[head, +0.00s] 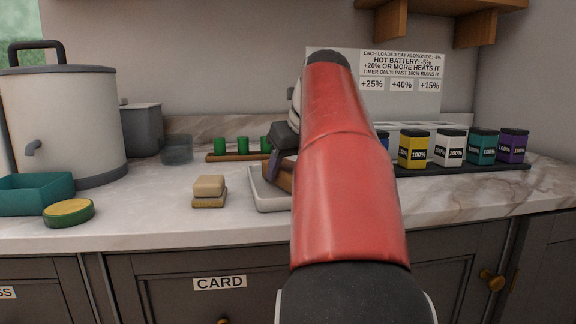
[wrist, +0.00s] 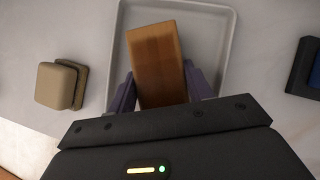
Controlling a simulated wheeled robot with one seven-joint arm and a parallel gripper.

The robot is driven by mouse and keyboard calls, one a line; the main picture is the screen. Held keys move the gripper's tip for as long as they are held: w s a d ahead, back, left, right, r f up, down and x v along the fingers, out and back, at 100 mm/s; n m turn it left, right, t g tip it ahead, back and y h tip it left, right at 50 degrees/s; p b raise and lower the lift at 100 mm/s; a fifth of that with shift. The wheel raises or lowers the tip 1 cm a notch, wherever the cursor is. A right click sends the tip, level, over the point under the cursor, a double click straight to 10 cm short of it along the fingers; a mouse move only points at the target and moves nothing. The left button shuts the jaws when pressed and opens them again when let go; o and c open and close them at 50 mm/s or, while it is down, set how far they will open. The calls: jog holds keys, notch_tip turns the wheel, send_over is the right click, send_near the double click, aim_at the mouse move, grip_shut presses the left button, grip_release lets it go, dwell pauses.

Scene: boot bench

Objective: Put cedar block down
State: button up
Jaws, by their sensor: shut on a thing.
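The cedar block (wrist: 155,55) is an orange-brown wooden block. In the wrist view it sits between the two purple fingers of my gripper (wrist: 160,92), which is shut on it. The block is over a shallow white tray (wrist: 225,45); I cannot tell whether it touches the tray floor. In the head view my red arm hides much of the block (head: 283,177) and the right part of the tray (head: 272,203). My gripper (head: 275,168) shows there at the arm's left side.
A stacked tan block and sponge-like piece (head: 209,191) lies left of the tray. A green-and-yellow round tin (head: 69,212), teal bin (head: 36,194) and large urn (head: 65,120) stand further left. Labelled batteries (head: 450,148) line a dark strip at right. Counter between tin and tan blocks is clear.

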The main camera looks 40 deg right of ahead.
jog(key=shift+f, duration=0.2)
jog(key=o, duration=1.3)
jog(key=p+v, duration=0.2)
jog(key=v, duration=0.6)
jog(key=shift+w, duration=0.1)
jog(key=shift+f, duration=0.1)
